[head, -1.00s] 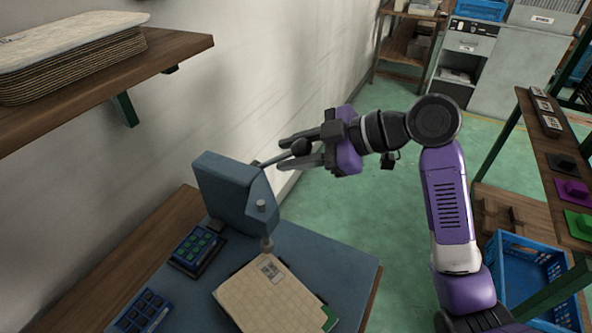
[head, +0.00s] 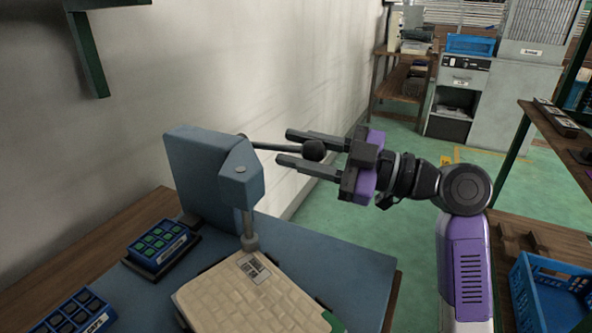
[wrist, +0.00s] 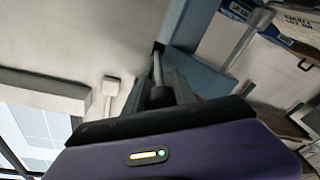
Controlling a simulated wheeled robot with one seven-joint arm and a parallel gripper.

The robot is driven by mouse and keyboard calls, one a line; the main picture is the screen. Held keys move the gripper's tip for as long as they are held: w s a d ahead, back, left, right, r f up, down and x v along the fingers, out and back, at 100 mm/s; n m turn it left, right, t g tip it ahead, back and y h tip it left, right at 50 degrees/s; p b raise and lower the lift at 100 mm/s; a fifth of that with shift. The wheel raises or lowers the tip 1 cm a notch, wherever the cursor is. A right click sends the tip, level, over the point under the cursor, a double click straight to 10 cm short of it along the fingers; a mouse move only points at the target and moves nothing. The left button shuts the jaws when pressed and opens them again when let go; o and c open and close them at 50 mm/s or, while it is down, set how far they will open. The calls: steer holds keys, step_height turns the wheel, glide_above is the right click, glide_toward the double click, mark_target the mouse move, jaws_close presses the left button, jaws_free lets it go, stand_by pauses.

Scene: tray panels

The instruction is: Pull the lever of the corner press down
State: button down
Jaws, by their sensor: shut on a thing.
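The corner press (head: 205,178) is a blue-grey body on a blue-grey base plate at the left of the head view. Its lever (head: 275,147) is a thin dark rod ending in a round black knob (head: 314,150), sticking out to the right and sloping slightly down toward the knob. My gripper (head: 285,147) reaches in from the right and is shut on the knob, with one finger on each side. In the wrist view the knob (wrist: 160,97) sits between the fingers, and the rod (wrist: 157,68) runs to the press (wrist: 195,75).
A tan panel stack (head: 250,295) lies under the press ram (head: 249,235). Blue boxes with green (head: 160,243) and dark (head: 82,312) cells stand left. A wall (head: 270,70) runs behind. A blue crate (head: 545,300) is at lower right. Green floor is open beyond the bench.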

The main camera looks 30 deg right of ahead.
steer(key=shift+t+y, duration=0.5)
step_height(320, 180, down, 5)
steer(key=b, duration=0.8)
steer(key=shift+w, duration=0.1)
steer(key=c, duration=1)
jaws_free()
steer(key=shift+a+r, duration=0.1)
steer(key=shift+r, duration=0.2)
steer(key=shift+c, duration=0.2)
steer(key=p+v, duration=0.1)
steer(key=v, duration=0.7)
